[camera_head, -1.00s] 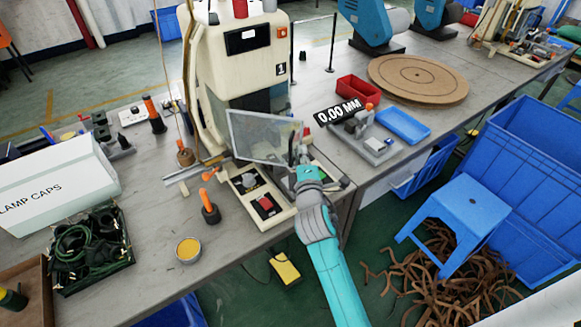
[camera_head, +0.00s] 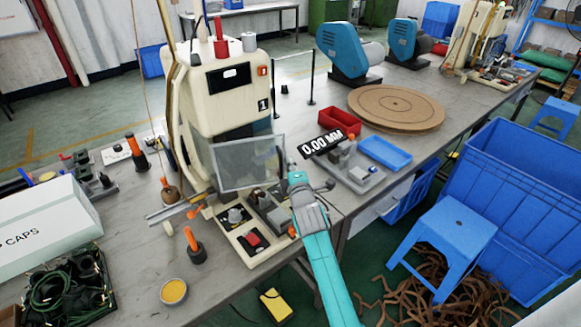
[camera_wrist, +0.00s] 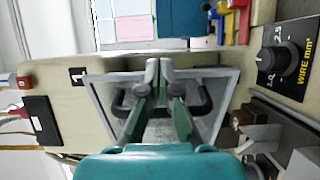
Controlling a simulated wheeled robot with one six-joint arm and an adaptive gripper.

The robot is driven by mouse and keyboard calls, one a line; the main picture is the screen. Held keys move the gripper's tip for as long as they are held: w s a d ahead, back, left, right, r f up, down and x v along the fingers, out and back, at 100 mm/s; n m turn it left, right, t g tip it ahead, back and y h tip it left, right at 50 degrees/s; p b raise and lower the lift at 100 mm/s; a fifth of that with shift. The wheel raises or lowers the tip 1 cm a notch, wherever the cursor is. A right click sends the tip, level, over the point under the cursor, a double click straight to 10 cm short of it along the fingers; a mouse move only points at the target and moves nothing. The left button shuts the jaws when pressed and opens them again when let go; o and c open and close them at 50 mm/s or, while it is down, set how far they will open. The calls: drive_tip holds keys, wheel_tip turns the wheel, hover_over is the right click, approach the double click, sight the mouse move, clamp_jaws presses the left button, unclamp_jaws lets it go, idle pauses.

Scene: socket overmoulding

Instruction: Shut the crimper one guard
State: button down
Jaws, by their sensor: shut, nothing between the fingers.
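The crimper one guard (camera_head: 236,168) is a clear framed panel on the cream crimper marked 1 (camera_head: 225,100). It stands in front of the opening below the label, roughly in line with the machine's front. In the wrist view the guard (camera_wrist: 215,84) lies straight ahead, behind my fingers. My gripper (camera_head: 290,165) is at the guard's right edge in the head view, its fingers partly hidden there. In the wrist view my gripper (camera_wrist: 158,66) has its fingertips together and empty, against or just short of the panel; I cannot tell if they touch.
The crimper's base has a wire-size knob (camera_wrist: 282,57) and a red button (camera_head: 253,239). A measuring device (camera_head: 345,165), red bin (camera_head: 339,122) and blue tray (camera_head: 384,152) stand to the right. An orange-handled tool (camera_head: 193,246) and yellow-filled tin (camera_head: 173,291) stand to the left.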

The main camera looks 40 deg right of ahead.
drive_tip(key=shift+w+d+n+t+y, duration=0.25)
drive_tip(key=shift+w+n+y, duration=0.1)
drive_tip(key=shift+w+y, duration=0.2)
drive_tip(key=shift+w+d+n+t+y, duration=0.15)
drive_tip(key=shift+w+d+n+y, duration=0.25)
drive_tip(key=shift+w, duration=0.3)
drive_tip(key=shift+w+d+n+t+y, duration=0.15)
drive_tip(key=shift+w+n+t+y, duration=0.1)
drive_tip(key=shift+w+y, duration=0.35)
drive_tip(key=shift+w+d+n+y, duration=0.15)
drive_tip(key=shift+w+n+y, duration=0.15)
drive_tip(key=shift+w, duration=0.15)
drive_tip(key=shift+s, duration=0.15)
